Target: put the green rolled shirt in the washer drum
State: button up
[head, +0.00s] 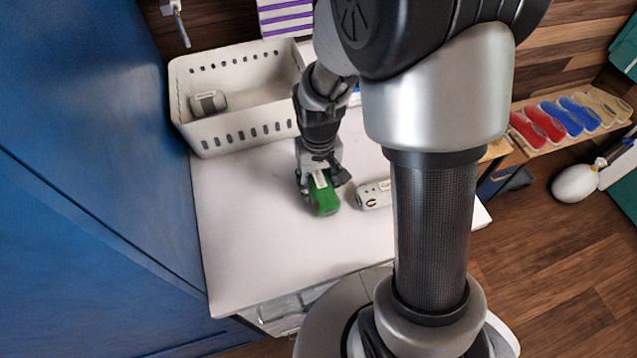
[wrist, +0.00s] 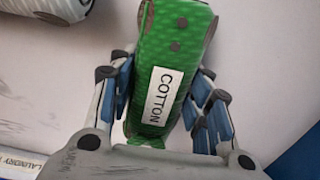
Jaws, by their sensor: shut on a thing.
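The green rolled shirt (head: 323,196) is at my gripper (head: 321,180) over the white counter (head: 260,240). In the wrist view the green rolled shirt (wrist: 178,48) carries a white label reading COTTON and lies lengthwise between the two fingers of my gripper (wrist: 165,105). My gripper is shut on it. I cannot tell whether the shirt still touches the counter. The washer drum is not recognisable in either view.
A light rolled item (head: 374,195) lies on the counter just right of the shirt. A white perforated basket (head: 245,133) holding a grey rolled item (head: 208,103) stands at the back left. A blue panel (head: 85,170) borders the left. The counter's front left is clear.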

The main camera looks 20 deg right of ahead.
jog(key=shift+r, duration=0.1)
jog(key=shift+f, duration=0.25)
jog(key=o, duration=1.1)
